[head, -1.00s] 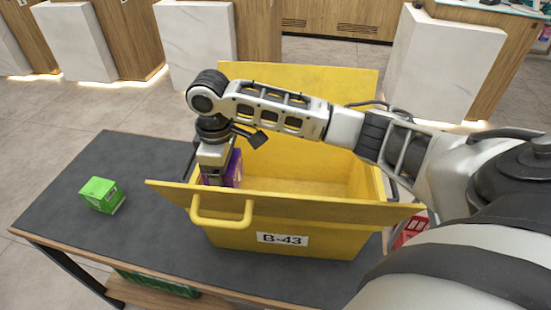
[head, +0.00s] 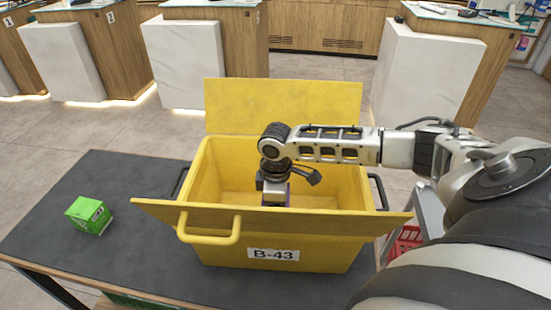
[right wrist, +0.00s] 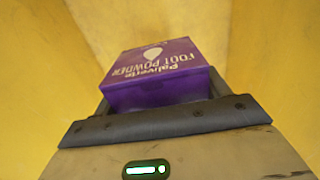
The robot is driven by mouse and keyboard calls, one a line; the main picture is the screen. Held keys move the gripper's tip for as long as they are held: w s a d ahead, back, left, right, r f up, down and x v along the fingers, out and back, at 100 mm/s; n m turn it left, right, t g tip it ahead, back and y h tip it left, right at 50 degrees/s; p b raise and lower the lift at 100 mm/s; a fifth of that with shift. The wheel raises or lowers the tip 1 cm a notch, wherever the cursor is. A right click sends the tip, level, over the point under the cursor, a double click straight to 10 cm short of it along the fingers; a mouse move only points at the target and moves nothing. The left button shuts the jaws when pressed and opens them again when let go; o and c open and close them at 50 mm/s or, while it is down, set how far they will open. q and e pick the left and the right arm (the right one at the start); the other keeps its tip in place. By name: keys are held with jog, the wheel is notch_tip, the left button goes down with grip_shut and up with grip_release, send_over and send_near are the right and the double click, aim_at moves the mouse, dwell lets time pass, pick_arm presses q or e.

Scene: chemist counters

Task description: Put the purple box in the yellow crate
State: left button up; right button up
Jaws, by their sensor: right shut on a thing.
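The purple box (right wrist: 155,72), labelled as foot powder, is held between the fingers of my right gripper (right wrist: 160,103) in the right wrist view, with yellow crate walls around it. The gripper points down inside the opening of the yellow crate (head: 330,250), marked B-43, whose lid flaps are open. Whether the box touches the crate floor cannot be seen. My left gripper is not in view.
A green box (head: 89,215) lies on the dark table (head: 130,190) left of the crate. The crate's front flap (head: 330,224) with its handle sticks out towards me. A red basket (head: 403,243) stands at the right, partly hidden by my arm.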

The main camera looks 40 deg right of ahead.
notch_tip(320, 180, down, 3)
jog(key=b, duration=0.3)
jog(key=shift+f+b, duration=0.15)
jog(key=shift+b, duration=0.2)
jog(key=shift+r, duration=0.25)
jog(key=shift+f+p, duration=0.3)
jog(key=shift+f, duration=0.25)
jog(key=shift+f, duration=0.1)
jog(key=o, duration=1)
notch_tip(320, 180, up, 13)
jog(key=shift+r, duration=0.15)
